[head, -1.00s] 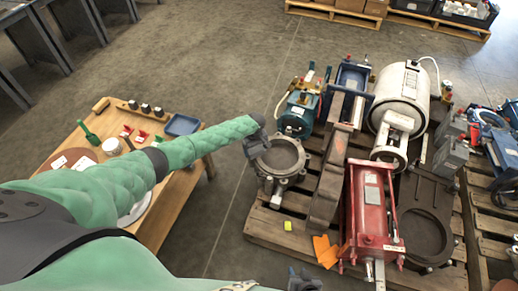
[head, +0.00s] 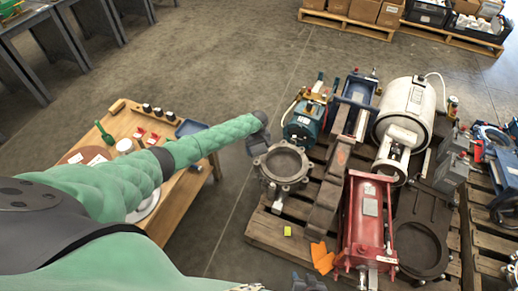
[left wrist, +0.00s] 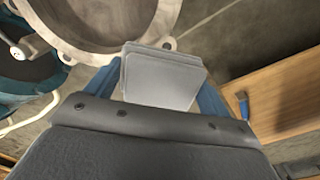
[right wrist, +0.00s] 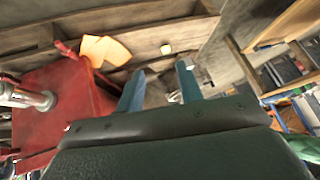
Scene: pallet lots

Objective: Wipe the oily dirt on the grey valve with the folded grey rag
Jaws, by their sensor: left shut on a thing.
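The grey valve (head: 262,166), a round metal body with a wide ring, sits at the pallet's near left corner. It also shows in the left wrist view (left wrist: 60,35), top left. My left gripper (head: 259,143) is at the valve's upper left edge. It is shut on the folded grey rag (left wrist: 162,82), whose far edge is close by the ring's rim; I cannot tell whether they touch. Oily dirt cannot be made out. My right gripper (right wrist: 160,82) is open and empty, low by the pallet's near side.
A red machine (head: 367,215), a blue-green motor (head: 303,122) and a white cylinder (head: 405,108) crowd the pallet (head: 275,232). Orange cloths (head: 321,257) and a yellow-green block (head: 287,231) lie at its front. A wooden table (head: 180,205) stands left, under my left arm. Floor between is clear.

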